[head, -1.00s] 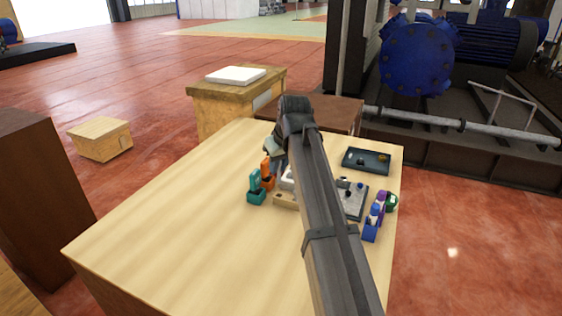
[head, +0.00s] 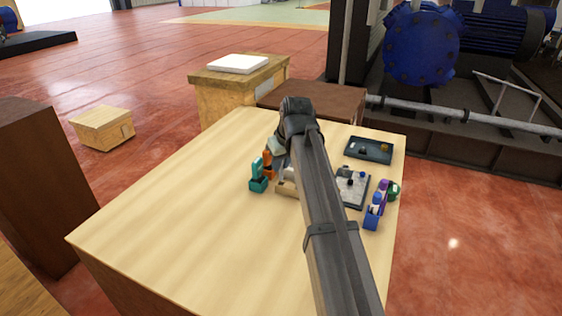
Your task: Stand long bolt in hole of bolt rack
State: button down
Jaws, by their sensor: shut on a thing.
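My gripper (head: 281,157) is at the far part of the table, pointing down beside the orange dispenser and over or next to a beige wooden block (head: 285,189). The block looks like the bolt rack, but my arm covers most of it and its holes cannot be made out. The gripper is small and partly hidden by my wrist. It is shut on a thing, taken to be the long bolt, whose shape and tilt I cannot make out. I cannot tell whether it touches the block.
A teal dispenser (head: 258,178) and an orange one (head: 268,163) stand left of the gripper. Right of my arm are a grey tray (head: 352,197), a dark tray (head: 368,150), and blue (head: 373,217), purple and green (head: 392,191) items. The table's (head: 170,225) left and front are clear.

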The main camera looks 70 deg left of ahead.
aim_at(282, 169)
jog(key=shift+f, duration=1.95)
dwell(0.7)
jog(key=c, duration=1)
grip_release()
jog(key=shift+o, duration=0.2)
jog(key=shift+r, duration=0.15)
jog(key=shift+r, duration=3.35)
